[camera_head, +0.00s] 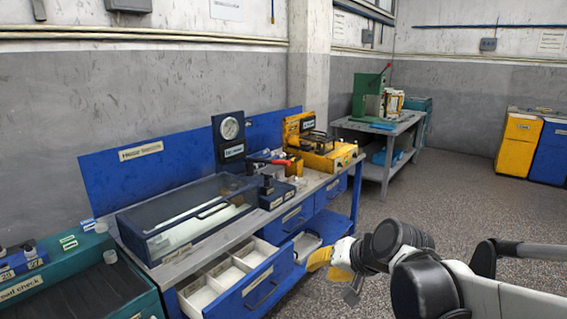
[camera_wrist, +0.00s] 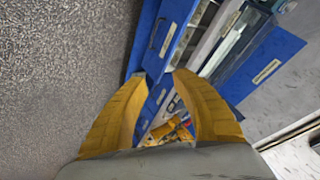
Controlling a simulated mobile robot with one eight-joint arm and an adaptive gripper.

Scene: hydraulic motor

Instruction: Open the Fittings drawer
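A blue workbench with drawers stands at the left. Its front-left drawer (camera_head: 255,284) is pulled out, showing white compartments, a dark bar handle and a pale label too small to read. The same drawer seems to show at the top of the wrist view (camera_wrist: 166,38). Farther along are closed blue drawers (camera_head: 293,217), (camera_head: 331,190) with labels I cannot read; I cannot tell which is Fittings. My gripper (camera_head: 322,259) has yellow fingers and is right of the open drawer. In the wrist view my gripper (camera_wrist: 160,76) is open and empty, with blue fronts beyond its fingertips.
A pale open tray or drawer (camera_head: 306,243) sits low, beyond the pulled-out drawer. The bench top holds a clear-lidded case (camera_head: 190,217), a gauge (camera_head: 229,128) and a yellow machine (camera_head: 325,155). A grey table (camera_head: 378,134) stands behind. Speckled floor (camera_head: 440,195) is free at the right.

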